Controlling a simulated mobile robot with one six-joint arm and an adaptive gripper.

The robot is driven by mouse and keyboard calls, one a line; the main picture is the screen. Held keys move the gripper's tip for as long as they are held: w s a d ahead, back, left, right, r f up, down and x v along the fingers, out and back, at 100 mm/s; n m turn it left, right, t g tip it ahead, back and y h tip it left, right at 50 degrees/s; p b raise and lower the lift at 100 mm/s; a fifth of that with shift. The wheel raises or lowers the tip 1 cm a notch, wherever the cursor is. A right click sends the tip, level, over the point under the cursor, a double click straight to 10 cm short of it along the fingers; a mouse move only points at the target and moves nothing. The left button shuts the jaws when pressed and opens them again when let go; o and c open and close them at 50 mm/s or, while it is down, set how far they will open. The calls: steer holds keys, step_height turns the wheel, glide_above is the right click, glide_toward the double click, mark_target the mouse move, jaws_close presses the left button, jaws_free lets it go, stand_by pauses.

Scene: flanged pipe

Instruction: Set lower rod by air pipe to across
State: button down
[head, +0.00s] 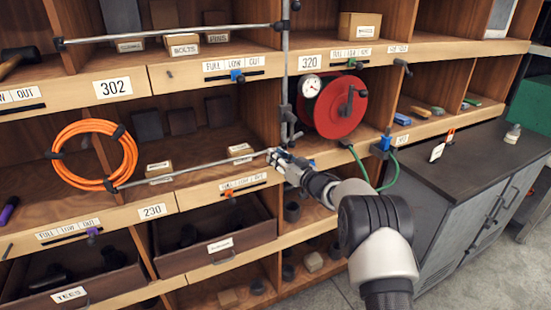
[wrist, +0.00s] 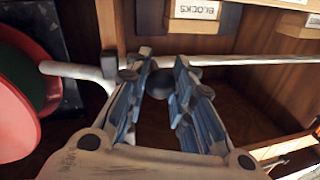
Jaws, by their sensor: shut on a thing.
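The lower rod (head: 200,168) is a thin grey bar. In the head view it runs across the front of the middle shelf bay, from near the orange hose to my gripper, rising slightly to the right. My gripper (head: 276,156) is at its right end, beside the foot of the grey vertical air pipe (head: 285,80). In the wrist view the rod (wrist: 250,60) passes behind the fingertips. My gripper (wrist: 158,80) is closed around a dark round knob (wrist: 158,84) at the rod. The fingers hide part of the rod, and its exact joint to the pipe is unclear.
An upper rod (head: 170,34) crosses the bay above. A red hose reel (head: 333,103) is just right of the pipe. A coiled orange hose (head: 93,155) hangs at the left. A grey cabinet (head: 470,170) stands at the right. Small boxes (head: 159,171) sit behind the rod.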

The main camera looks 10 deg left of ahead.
steer(key=shift+w+d+r, duration=0.1)
steer(key=shift+d, duration=0.1)
steer(key=c, duration=1.5)
jaws_free()
steer(key=shift+w+d, duration=0.1)
steer(key=shift+o, duration=0.8)
steer(key=v, duration=1.2)
